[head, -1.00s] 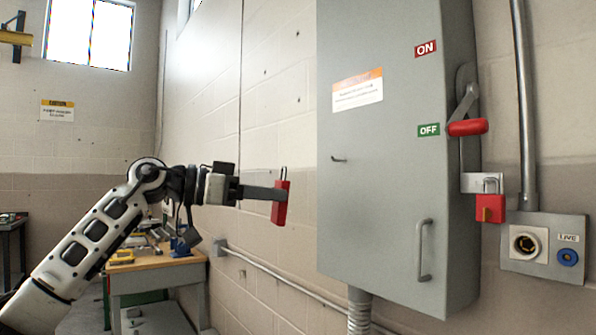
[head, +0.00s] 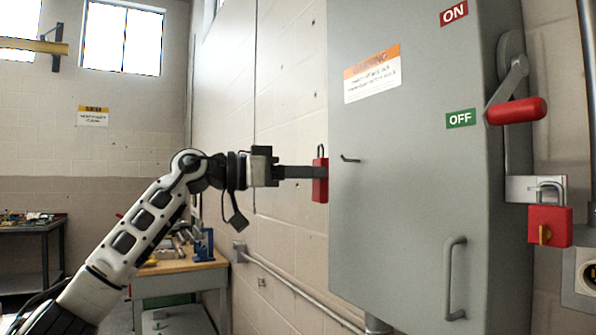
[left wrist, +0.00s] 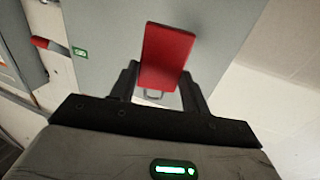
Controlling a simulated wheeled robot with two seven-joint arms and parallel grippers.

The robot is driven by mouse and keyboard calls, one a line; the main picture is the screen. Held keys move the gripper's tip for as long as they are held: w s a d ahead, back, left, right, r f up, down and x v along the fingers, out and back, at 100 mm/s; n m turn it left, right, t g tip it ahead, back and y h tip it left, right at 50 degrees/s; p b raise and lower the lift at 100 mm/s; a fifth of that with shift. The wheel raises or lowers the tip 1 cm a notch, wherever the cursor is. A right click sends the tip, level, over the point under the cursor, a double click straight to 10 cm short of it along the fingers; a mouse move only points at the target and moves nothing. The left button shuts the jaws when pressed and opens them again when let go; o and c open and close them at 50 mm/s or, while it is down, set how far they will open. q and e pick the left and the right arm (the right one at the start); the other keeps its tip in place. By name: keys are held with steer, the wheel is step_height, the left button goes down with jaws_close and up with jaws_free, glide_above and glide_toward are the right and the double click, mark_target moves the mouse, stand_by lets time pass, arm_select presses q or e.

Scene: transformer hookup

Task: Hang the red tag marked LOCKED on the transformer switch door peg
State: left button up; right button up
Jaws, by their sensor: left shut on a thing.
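My left gripper (head: 312,173) is shut on the red tag (head: 320,181), which hangs upright with a dark loop at its top. The tag is just left of the grey switch box door in the head view. The peg (head: 350,159) sticks out from the door a short way right of the tag, and the two look apart. In the left wrist view the red tag (left wrist: 167,57) sits between the fingers of the left gripper (left wrist: 160,85); no lettering on it is readable. My right gripper is not in view.
The grey switch box (head: 410,210) has a door handle (head: 454,278) and a red-gripped lever (head: 516,111) beside the OFF label (head: 461,118). A red padlock (head: 549,225) hangs at its right side. A workbench (head: 180,266) stands at the back left.

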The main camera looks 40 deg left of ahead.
arm_select(q)
steer(key=shift+w+d+f, duration=0.1)
steer(key=shift+w+d, duration=0.25)
steer(key=shift+w, duration=0.5)
steer(key=shift+w+d, duration=0.35)
steer(key=shift+w, duration=0.5)
steer(key=w, duration=0.1)
steer(key=w+d+p, duration=0.1)
steer(key=w, duration=0.1)
steer(key=shift+d+f+p, duration=0.1)
steer(key=shift+f+p, duration=0.1)
steer(key=shift+p, duration=0.1)
steer(key=shift+w+d+f+p, duration=0.1)
steer(key=shift+w+f+p, duration=0.15)
steer(key=shift+f+p, duration=0.1)
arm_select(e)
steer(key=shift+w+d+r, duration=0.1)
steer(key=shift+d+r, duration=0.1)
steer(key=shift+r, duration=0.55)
arm_select(q)
steer(key=o, duration=1.1)
steer(key=shift+c, duration=0.2)
